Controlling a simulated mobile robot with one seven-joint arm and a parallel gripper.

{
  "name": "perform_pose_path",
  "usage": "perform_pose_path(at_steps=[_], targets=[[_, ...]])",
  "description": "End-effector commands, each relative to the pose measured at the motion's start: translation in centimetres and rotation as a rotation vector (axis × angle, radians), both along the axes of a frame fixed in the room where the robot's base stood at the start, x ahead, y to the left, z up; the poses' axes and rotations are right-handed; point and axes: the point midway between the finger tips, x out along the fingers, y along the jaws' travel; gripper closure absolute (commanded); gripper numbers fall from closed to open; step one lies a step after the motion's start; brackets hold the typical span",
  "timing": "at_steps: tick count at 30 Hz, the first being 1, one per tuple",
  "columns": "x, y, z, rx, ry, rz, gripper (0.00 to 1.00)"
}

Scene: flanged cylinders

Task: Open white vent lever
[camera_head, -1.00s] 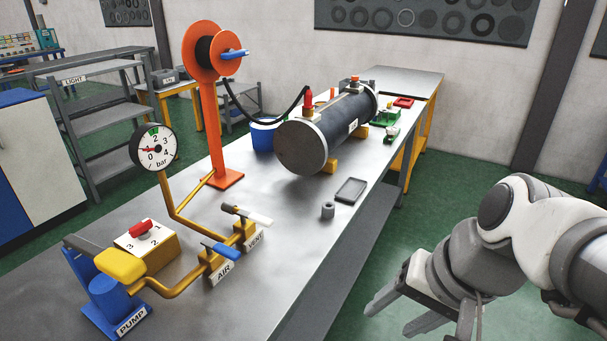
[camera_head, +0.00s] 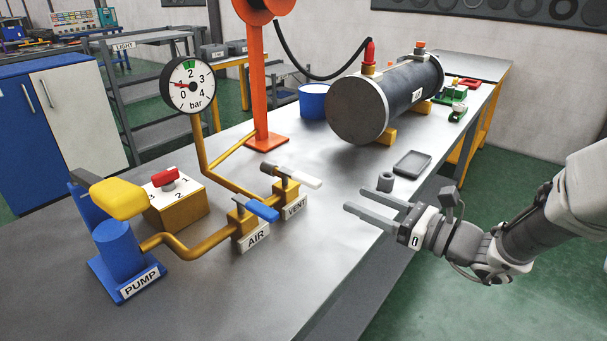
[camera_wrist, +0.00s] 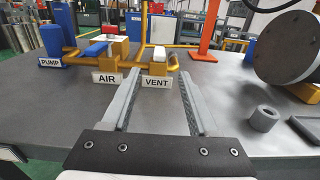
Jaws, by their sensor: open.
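In the wrist view the white lever (camera_wrist: 158,54) is seen end-on, ahead between the finger lines. My gripper (camera_head: 358,207) is open and empty, to the right of the lever and apart from it, with its fingers pointing left over the bench edge. In the wrist view the open fingers (camera_wrist: 156,92) point at the VENT label.
The blue air lever (camera_head: 262,210) is just left of the vent valve. A grey ring (camera_head: 385,182) and dark tray (camera_head: 411,164) lie near my fingers. The large cylinder (camera_head: 362,108) stands behind. A gauge (camera_head: 188,85) rises on a pipe at the back left.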

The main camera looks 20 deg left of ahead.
Motion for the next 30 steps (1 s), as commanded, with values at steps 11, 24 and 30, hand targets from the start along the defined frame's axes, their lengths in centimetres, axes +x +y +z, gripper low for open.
perform_pose_path(at_steps=[11, 24, 30], targets=[[2.5, 6.2, -0.2, 0.002, -0.001, 0.004, 0.40], [5.8, 14.2, -0.1, 0.000, 0.000, 0.002, 0.40], [6.4, 15.7, 0.0, 0.000, -0.001, 0.000, 0.40]])
